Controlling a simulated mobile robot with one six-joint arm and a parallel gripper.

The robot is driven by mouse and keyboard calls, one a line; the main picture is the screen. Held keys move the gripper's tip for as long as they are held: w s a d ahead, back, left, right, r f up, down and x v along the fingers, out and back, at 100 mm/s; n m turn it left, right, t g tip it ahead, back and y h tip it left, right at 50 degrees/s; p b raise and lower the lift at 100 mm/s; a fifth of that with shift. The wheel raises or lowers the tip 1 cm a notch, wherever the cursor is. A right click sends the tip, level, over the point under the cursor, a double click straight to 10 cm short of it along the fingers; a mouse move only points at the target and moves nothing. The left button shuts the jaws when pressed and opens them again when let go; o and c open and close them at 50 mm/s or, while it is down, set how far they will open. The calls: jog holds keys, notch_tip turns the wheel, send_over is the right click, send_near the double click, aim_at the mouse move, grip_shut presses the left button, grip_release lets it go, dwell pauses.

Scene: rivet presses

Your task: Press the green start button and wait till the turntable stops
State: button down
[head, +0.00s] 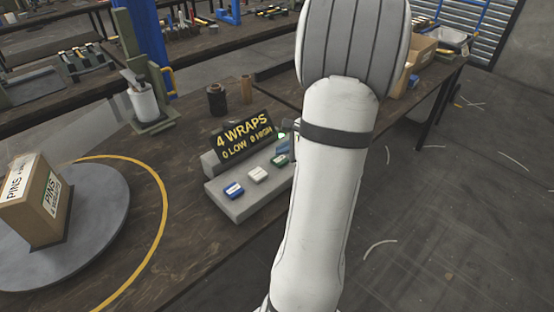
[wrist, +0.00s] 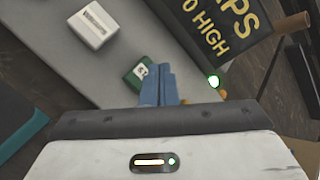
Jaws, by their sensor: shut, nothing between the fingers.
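The green button (head: 281,160) is the rightmost of the buttons on the sloped grey control panel (head: 236,208), beside my arm. In the wrist view the green button (wrist: 137,76) shows a white mark and is partly covered by my fingers. My gripper (wrist: 160,70) is shut and empty, its blue-grey fingertips at the button's right edge; whether they touch it I cannot tell. The turntable (head: 105,200) is a grey disc at the left, carrying a cardboard box (head: 40,205) labelled PINS. One picture cannot show whether it turns.
A white button (head: 257,174) and a blue button (head: 234,190) sit left of the green one. The sign (head: 242,137) reads "4 WRAPS 0 LOW 0 HIGH". A lit green lamp (wrist: 214,81) is beside it. A yellow ring (head: 165,205) surrounds the turntable. A press (head: 145,95) stands behind.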

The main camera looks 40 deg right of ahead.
aim_at(283, 160)
jog(key=shift+r, duration=0.1)
notch_tip(283, 160, up, 5)
jog(key=p, duration=0.3)
jog(key=shift+p, duration=0.4)
dwell(0.5)
jog(key=s+a+r+n+g+y+p, duration=0.1)
jog(key=a+r+n+g, duration=0.15)
jog(key=a+n, duration=0.45)
jog(key=a+r+n+g+y+p, duration=0.1)
jog(key=a+r+n+g, duration=0.2)
jog(key=a, duration=0.7)
jog(key=s+a+r+n+h+p, duration=0.3)
jog(key=s+a+r+n, duration=0.4)
jog(key=s+a+n, duration=0.4)
jog(key=shift+s+a+n+g+h, duration=0.3)
jog(key=shift+n+h, duration=0.5)
jog(key=shift+n, duration=0.6)
